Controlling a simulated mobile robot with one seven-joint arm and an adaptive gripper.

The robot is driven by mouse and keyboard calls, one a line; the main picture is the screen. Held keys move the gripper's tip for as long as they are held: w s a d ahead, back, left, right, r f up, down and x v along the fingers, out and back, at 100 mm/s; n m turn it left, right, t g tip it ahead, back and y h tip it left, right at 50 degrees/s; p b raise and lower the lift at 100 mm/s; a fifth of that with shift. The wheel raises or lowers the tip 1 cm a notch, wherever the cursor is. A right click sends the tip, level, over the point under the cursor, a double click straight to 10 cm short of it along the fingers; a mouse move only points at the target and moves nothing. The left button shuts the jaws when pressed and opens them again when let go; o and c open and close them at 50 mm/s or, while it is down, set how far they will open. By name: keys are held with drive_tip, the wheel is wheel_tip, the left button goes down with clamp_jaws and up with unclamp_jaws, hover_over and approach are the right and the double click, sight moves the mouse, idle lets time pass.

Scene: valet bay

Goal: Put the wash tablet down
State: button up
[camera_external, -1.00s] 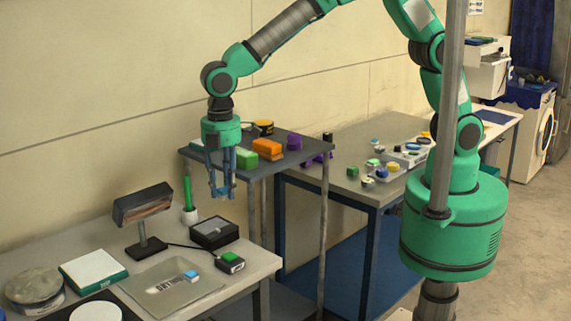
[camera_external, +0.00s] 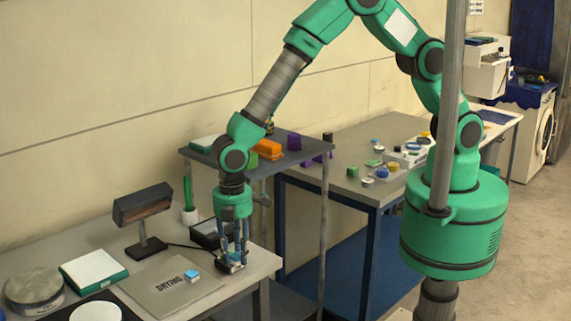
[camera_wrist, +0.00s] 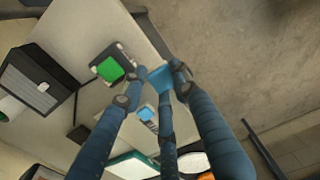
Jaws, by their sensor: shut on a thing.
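My gripper (camera_external: 234,258) is low over the right end of the front table, by a black box with a green top (camera_wrist: 110,68). In the wrist view my gripper (camera_wrist: 161,80) is shut on a blue piece, the wash tablet (camera_wrist: 160,75).
A black tray (camera_external: 206,232) and a white cup with a green stick (camera_external: 189,216) stand behind my gripper. A dark lamp-like stand (camera_external: 147,245) is to the left. The table's right edge (camera_external: 268,272) is close by. Most of the mat is bare.

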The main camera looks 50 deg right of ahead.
drive_tip(key=shift+f, duration=0.85)
drive_tip(key=shift+a, duration=0.1)
drive_tip(key=p, duration=0.1)
hover_over(181, 292)
drive_tip(key=shift+s+f, duration=0.1)
drive_tip(key=shift+f, duration=0.6)
drive_tip(key=shift+f, duration=0.1)
drive_tip(key=shift+f, duration=1.65)
drive_tip(key=shift+f, duration=0.15)
drive_tip(key=o, duration=0.9)
drive_tip(key=shift+o, duration=0.2)
